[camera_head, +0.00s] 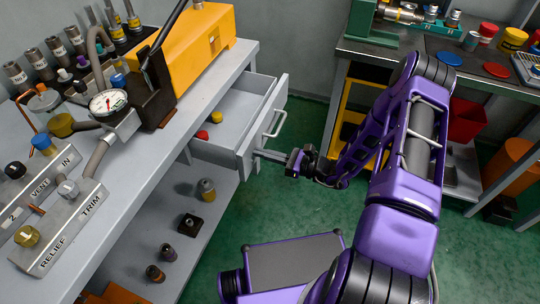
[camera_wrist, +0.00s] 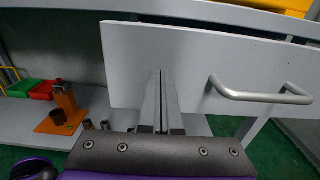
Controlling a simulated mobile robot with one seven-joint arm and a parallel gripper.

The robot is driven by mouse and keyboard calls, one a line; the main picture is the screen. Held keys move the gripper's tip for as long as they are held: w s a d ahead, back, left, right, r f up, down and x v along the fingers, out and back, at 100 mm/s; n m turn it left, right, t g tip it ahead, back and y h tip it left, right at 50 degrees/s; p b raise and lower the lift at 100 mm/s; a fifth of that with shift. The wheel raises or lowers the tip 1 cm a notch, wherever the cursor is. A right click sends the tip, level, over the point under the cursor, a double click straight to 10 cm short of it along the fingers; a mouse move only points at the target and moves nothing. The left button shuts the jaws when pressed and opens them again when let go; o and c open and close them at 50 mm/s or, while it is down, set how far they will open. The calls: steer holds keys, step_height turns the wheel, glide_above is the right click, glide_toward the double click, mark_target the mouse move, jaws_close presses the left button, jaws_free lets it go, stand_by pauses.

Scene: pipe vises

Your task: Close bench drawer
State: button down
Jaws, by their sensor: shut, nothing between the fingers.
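The bench drawer (camera_head: 254,142) is a grey box pulled out from under the bench top in the head view. Its pale front panel (camera_wrist: 180,60) fills much of the wrist view. A silver bar handle (camera_head: 274,123) is on that front; it also shows in the wrist view (camera_wrist: 258,98), right of my fingers. My gripper (camera_head: 257,154) is shut and empty, pointing at the front panel beside the handle. Its fingertips in the wrist view (camera_wrist: 160,74) overlap the panel left of the handle; I cannot tell whether they touch it. A yellow piece (camera_head: 217,117) and a red piece (camera_head: 202,135) lie in the drawer.
The bench top (camera_head: 150,165) holds an orange box (camera_head: 195,45), a gauge (camera_head: 108,102) and a labelled valve block (camera_head: 50,225). A lower shelf (camera_head: 165,225) carries small fittings. A second bench (camera_head: 440,55) stands at the right. Green floor lies between the benches.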

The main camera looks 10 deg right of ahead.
mark_target(212, 139)
steer(key=b+x, duration=0.1)
steer(key=x, duration=1.4)
steer(key=shift+w+a+b, duration=0.15)
steer(key=shift+a+b, duration=0.2)
steer(key=shift+b, duration=0.05)
steer(key=shift+w+a, duration=0.3)
steer(key=shift+a, duration=0.15)
steer(key=shift+w+a+r, duration=0.1)
steer(key=shift+a, duration=0.05)
steer(key=shift+a+r, duration=0.1)
